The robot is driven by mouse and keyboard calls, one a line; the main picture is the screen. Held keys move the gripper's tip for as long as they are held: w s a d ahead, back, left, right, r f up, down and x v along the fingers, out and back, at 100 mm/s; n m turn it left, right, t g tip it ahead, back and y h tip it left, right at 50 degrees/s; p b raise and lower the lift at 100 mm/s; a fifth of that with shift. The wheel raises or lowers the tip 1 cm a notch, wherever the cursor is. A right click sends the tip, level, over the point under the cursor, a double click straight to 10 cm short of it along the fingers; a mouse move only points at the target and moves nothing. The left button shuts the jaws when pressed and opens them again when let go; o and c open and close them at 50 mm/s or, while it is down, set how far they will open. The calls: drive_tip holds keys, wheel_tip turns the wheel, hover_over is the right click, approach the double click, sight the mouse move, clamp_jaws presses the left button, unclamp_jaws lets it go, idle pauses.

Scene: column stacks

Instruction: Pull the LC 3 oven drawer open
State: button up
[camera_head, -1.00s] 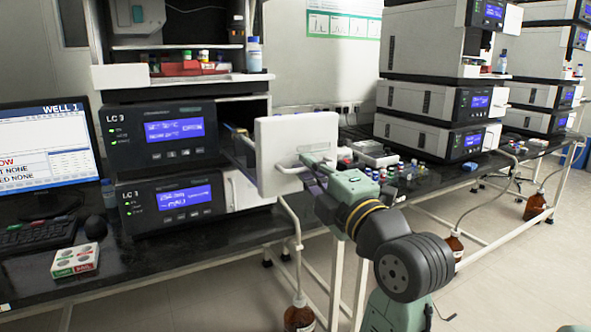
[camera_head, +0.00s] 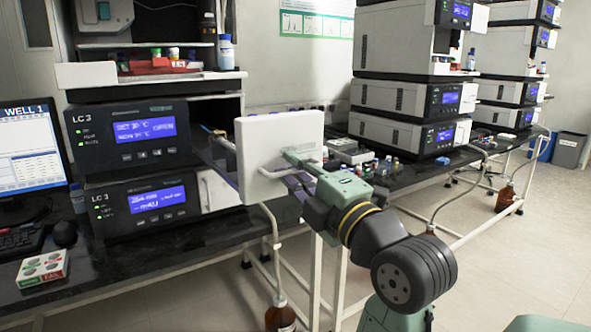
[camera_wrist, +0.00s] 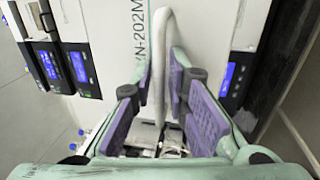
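The LC 3 oven (camera_head: 135,137) is the upper dark-fronted unit at left, and its screen reads OPEN. Its drawer stands pulled out to the right, with a white front panel (camera_head: 262,135) well clear of the housing. My gripper (camera_head: 290,165) is at the panel's handle (camera_head: 270,174). In the wrist view, the pale upright handle (camera_wrist: 158,60) runs between the purple finger pads of my gripper (camera_wrist: 160,85), which close in on both sides of it. The fingers partly hide the handle in the head view.
A second LC 3 unit (camera_head: 140,200) sits below on the black bench (camera_head: 150,260). A small box (camera_head: 42,268), a mouse and a monitor (camera_head: 30,148) are at left. A brown bottle (camera_head: 280,317) stands below the drawer. More instrument stacks (camera_head: 405,97) stand at right.

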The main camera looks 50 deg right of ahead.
drive_tip(key=v, duration=1.2)
drive_tip(key=shift+s, duration=0.15)
idle(0.4)
